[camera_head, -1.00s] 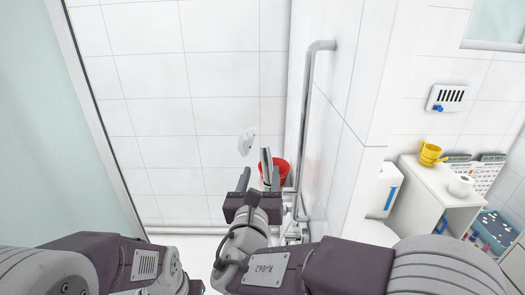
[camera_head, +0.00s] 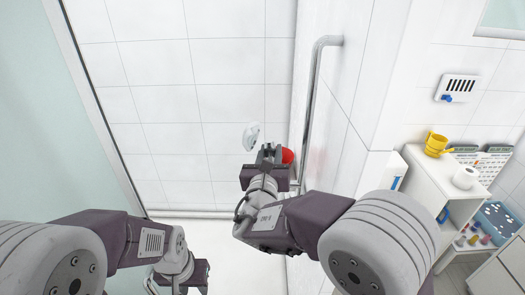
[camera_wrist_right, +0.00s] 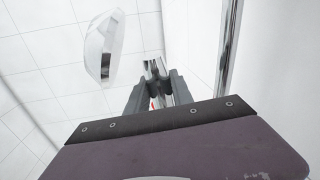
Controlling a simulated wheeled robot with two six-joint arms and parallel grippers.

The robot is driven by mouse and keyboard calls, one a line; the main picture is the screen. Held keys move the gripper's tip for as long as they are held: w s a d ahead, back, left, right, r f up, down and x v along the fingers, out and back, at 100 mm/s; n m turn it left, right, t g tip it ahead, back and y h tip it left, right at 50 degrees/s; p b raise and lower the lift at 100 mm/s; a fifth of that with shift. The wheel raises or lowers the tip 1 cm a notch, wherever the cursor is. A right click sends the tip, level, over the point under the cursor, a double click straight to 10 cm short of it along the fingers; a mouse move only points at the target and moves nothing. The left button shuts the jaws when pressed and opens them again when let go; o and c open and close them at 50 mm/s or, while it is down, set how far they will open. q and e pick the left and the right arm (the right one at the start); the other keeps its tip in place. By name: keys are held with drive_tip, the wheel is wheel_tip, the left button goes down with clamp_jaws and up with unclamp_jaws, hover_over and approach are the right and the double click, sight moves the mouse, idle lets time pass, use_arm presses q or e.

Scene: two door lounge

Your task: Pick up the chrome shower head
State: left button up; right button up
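My right gripper (camera_head: 269,153) is in front of the tiled wall, beside the white oval fixture. In the right wrist view its two dark fingers (camera_wrist_right: 160,88) are close together on a narrow chrome piece (camera_wrist_right: 155,69), which I take to be the chrome shower head. Only part of it shows between and beyond the fingers; the rest is hidden. In the head view the gripper and arm cover most of it. My left gripper (camera_head: 182,278) hangs low at the bottom left, apart from everything, and its fingers are not clear.
A vertical chrome rail (camera_head: 311,110) runs up the wall corner right of my gripper. A white oval fixture (camera_head: 251,136) is left of it. A red container (camera_head: 287,156) is partly hidden behind it.

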clamp_jaws()
drive_tip(key=shift+r, duration=0.1)
